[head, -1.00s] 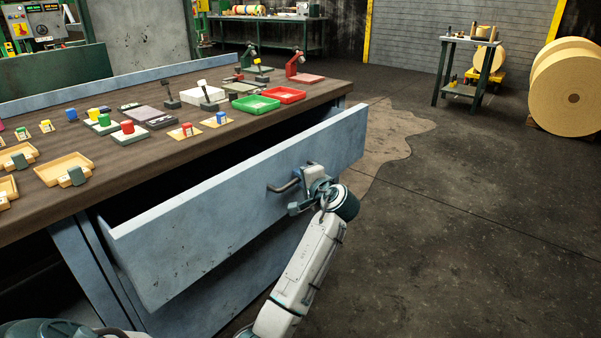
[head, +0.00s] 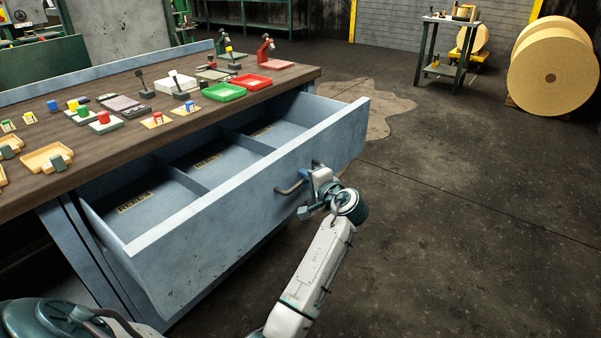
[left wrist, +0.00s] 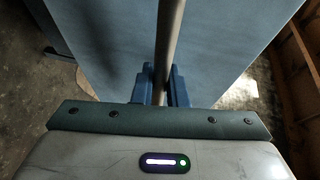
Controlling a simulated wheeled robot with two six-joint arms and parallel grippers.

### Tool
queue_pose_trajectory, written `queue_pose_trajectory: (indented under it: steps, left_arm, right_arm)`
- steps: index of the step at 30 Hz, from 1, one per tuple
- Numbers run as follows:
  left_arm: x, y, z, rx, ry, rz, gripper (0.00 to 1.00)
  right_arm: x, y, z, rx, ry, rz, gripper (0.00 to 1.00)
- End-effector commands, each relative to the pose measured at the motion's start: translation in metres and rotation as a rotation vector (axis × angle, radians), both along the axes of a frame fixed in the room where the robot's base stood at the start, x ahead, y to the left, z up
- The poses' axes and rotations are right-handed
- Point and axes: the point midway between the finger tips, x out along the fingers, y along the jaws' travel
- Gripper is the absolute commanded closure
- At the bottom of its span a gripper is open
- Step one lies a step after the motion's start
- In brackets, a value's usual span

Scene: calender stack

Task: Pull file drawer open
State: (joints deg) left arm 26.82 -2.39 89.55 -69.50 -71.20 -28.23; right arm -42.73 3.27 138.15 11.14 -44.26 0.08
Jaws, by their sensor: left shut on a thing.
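The file drawer (head: 225,220) is a blue-grey metal drawer under the wooden worktop, and it stands well open. Its inside shows compartments split by dividers, with small dark labels on the floor. The bent grey handle (head: 288,188) is on its front panel. My left gripper (head: 308,184) is shut on the handle, outside the front panel. In the left wrist view the handle bar (left wrist: 170,35) runs down between the blue fingers of the left gripper (left wrist: 161,85). My right gripper is not in view.
The worktop (head: 110,145) carries stamps, wooden trays, a green tray (head: 223,92) and a red tray (head: 251,82). Dark floor (head: 450,240) lies clear to the right of the drawer. A small table (head: 447,45) and a large tan roll (head: 553,75) stand farther back.

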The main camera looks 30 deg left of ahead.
Motion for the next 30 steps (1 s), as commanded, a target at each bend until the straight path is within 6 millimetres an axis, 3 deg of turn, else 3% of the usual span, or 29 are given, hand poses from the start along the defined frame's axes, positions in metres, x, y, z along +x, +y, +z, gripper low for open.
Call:
queue_pose_trajectory:
  steps: [6,19,20,21,30]
  left_arm:
    - [-0.0012,-0.0106,-0.0014,-0.002,0.003,0.000,1.00]
    - [-0.0014,-0.0126,-0.0018,-0.001,0.003,0.000,1.00]
    - [-0.0014,-0.0126,-0.0018,-0.001,0.003,0.000,0.86]
    - [-0.0013,-0.0125,-0.0017,-0.001,0.003,0.000,0.79]
    - [-0.0010,-0.0123,-0.0001,0.000,0.001,0.000,0.79]
  right_arm:
    - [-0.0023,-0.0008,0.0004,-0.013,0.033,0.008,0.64]
    - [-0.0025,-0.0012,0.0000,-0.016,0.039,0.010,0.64]
    - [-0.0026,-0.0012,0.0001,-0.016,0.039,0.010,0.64]
    - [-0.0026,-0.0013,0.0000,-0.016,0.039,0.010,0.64]
    - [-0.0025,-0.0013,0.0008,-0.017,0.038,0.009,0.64]
